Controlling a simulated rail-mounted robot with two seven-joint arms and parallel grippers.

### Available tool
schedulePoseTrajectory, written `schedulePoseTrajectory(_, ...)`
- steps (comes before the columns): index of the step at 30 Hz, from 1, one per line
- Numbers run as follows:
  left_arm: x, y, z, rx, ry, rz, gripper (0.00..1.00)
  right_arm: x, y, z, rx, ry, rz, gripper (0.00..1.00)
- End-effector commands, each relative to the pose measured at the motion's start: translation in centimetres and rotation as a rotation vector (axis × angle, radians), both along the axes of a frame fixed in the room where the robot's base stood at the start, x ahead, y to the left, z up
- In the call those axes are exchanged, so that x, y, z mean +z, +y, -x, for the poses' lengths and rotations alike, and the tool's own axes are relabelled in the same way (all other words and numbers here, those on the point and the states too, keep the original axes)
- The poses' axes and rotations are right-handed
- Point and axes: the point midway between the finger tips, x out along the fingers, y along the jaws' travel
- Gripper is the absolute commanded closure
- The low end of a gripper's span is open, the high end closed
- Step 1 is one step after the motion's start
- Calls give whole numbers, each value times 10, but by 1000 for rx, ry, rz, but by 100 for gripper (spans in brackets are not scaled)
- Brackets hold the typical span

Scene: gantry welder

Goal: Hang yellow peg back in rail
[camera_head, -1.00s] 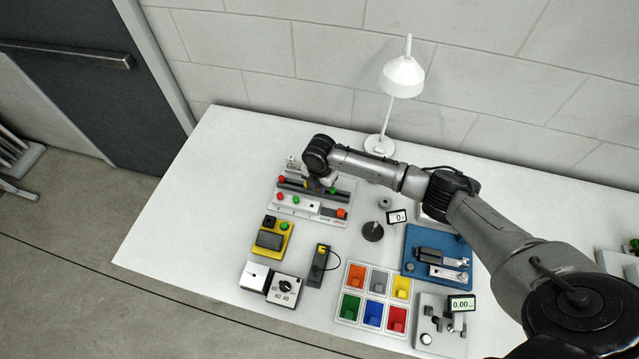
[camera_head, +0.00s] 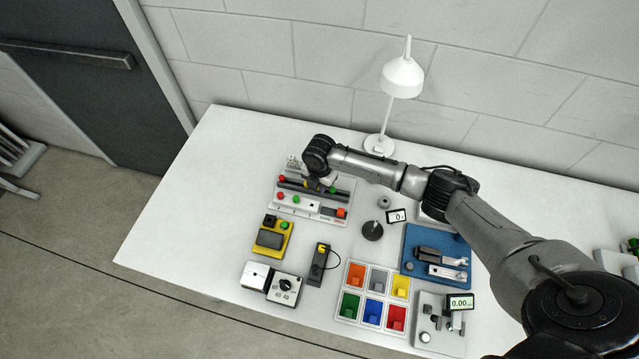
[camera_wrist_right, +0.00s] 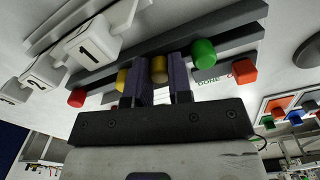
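The peg rail (camera_head: 345,196) is a dark strip on a light board at the back left of the table. My right gripper (camera_wrist_right: 161,82) is over it, with its fingers on either side of a yellow peg (camera_wrist_right: 159,68) and close against it. A second yellow peg (camera_wrist_right: 122,80) is just left of the fingers in the wrist view. A red peg (camera_wrist_right: 77,97) is farther left, and a green peg (camera_wrist_right: 204,53) is to the right. The wrist hides most of the gripper in the head view. The held peg's lower end is hidden. My left gripper is not in view.
An orange-red block (camera_head: 342,213) sits at the board's front right. White numbered tabs (camera_wrist_right: 92,42) are beside the rail. The colored bins (camera_head: 338,320), the blue fixture (camera_head: 410,240) and the lamp (camera_head: 402,76) stand to the right. The left tabletop (camera_head: 210,190) is clear.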

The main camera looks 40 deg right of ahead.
Motion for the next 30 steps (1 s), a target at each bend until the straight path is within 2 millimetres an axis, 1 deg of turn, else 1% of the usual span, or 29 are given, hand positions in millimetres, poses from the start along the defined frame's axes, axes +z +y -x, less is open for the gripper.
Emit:
schedulePoseTrajectory(1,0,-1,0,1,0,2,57,0,0,0,0,0,0,76)
schedulePoseTrajectory(9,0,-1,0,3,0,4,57,0,0,0,0,0,0,51)
schedulePoseTrajectory(16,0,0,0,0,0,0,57,1,0,0,0,0,0,51)
schedulePoseTrajectory(19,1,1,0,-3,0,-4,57,7,0,0,0,-1,0,51)
schedulePoseTrajectory(23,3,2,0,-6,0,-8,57,25,-1,-1,1,-3,1,51)
schedulePoseTrajectory(30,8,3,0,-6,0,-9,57,73,-1,-1,1,-3,1,51)
